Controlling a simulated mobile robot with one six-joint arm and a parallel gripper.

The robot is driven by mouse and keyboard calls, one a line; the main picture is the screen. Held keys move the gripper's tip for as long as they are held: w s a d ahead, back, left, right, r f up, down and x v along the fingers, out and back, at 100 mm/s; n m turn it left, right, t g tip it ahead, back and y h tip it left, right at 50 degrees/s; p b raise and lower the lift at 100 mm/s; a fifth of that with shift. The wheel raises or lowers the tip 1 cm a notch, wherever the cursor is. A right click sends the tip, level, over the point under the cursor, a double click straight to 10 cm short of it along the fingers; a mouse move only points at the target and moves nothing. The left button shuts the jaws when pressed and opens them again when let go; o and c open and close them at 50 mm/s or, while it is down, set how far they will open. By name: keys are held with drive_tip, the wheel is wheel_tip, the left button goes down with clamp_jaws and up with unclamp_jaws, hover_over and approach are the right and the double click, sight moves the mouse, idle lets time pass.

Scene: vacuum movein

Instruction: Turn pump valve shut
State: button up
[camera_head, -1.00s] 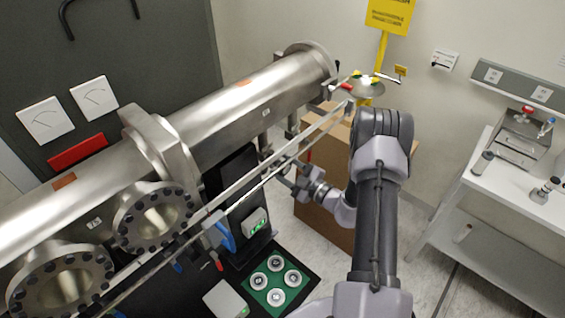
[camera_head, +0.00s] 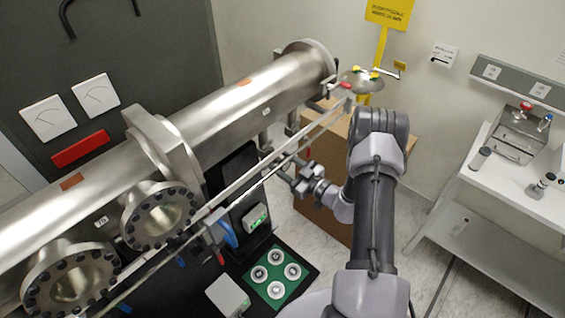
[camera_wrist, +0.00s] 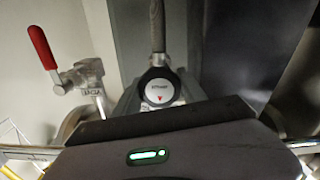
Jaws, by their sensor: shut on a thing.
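The wrist view shows a white round cap (camera_wrist: 159,89) with a red triangle and a dark rod rising from it; I cannot tell whether this is part of the pump valve. A valve with a red lever (camera_wrist: 41,46) stands to its left, with the lever tilted up. In the head view my gripper (camera_head: 284,168) reaches left behind the metal rails, below the large steel tube. It is shut on what seems to be the pump valve. Its fingertips and the held part are hidden by the rails there and cannot be made out in the wrist view.
Thin metal rails (camera_head: 240,182) run diagonally in front of my gripper. A steel tube (camera_head: 250,100) with bolted flanges crosses above. A cardboard box (camera_head: 325,213) stands behind my forearm. A white table (camera_head: 520,190) stands at the right, with open floor before it.

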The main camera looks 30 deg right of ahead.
idle(0.4)
drive_tip(key=o, duration=1.4)
drive_tip(key=shift+c, duration=0.2)
drive_tip(key=b+v, duration=0.2)
drive_tip(key=v, duration=1.5)
drive_tip(key=shift+s+b, duration=0.2)
drive_tip(key=shift+b, duration=0.1)
